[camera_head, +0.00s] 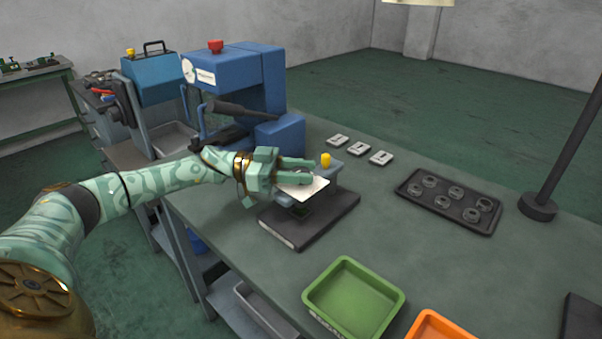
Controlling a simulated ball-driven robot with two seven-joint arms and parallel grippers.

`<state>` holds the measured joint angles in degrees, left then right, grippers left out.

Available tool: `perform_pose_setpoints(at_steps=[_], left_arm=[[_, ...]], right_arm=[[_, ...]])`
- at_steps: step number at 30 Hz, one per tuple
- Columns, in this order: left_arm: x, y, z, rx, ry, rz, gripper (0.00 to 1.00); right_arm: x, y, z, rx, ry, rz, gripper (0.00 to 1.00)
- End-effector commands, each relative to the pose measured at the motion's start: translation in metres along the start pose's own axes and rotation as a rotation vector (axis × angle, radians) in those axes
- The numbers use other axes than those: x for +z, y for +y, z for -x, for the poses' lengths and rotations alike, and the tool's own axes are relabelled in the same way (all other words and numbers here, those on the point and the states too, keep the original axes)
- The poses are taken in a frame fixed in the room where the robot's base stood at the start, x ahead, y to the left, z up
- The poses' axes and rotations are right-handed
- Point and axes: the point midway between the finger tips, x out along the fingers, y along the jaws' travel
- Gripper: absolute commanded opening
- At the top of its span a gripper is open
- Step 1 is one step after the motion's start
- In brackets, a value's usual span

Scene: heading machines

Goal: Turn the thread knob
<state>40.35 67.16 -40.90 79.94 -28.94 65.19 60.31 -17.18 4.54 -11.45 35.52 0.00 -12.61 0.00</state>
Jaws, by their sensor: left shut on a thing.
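A small blue-grey device on a dark base plate (325,221) stands near the left edge of the bench. It carries a yellow cap (325,159) and a pale flat plate (309,190). My left gripper (307,171) reaches in from the left, just above the pale plate and left of the yellow cap. Its fingers are shut on a small part at the top of the device, seemingly the thread knob, which they mostly hide. I cannot make out the knob's shape or angle. My right gripper is not in view.
A blue machine (240,85) with a red button stands behind my left gripper. Small white pieces (358,148) and a black tray (410,197) of rings lie to the right. A green bin (313,300) and an orange bin (421,325) stand in front. A dark pole (569,140) rises at right.

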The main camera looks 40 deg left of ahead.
Motion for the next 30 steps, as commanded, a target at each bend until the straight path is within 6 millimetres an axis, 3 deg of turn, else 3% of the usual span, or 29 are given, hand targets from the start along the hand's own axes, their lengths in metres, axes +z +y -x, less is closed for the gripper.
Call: perform_pose_setpoints(at_steps=[6, 7, 9, 20, 25, 30], left_arm=[[0.001, 0.000, 0.000, -0.001, -0.001, 0.000, 0.12], [0.001, 0.000, 0.000, -0.001, -0.001, 0.000, 0.37], [0.001, 0.000, 0.000, -0.001, -0.001, 0.000, 0.55], [0.001, 0.000, 0.004, -0.001, -0.001, 0.001, 0.55], [0.000, 0.000, 0.034, -0.004, -0.004, 0.002, 0.55], [0.001, -0.001, 0.081, -0.005, -0.005, 0.003, 0.55]], right_arm=[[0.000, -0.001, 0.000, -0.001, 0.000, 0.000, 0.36], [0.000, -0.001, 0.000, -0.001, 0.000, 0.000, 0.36], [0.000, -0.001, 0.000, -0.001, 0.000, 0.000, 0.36], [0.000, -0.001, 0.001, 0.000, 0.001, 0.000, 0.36], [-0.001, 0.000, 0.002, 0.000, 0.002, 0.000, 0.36], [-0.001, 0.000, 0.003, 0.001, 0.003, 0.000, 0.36]])
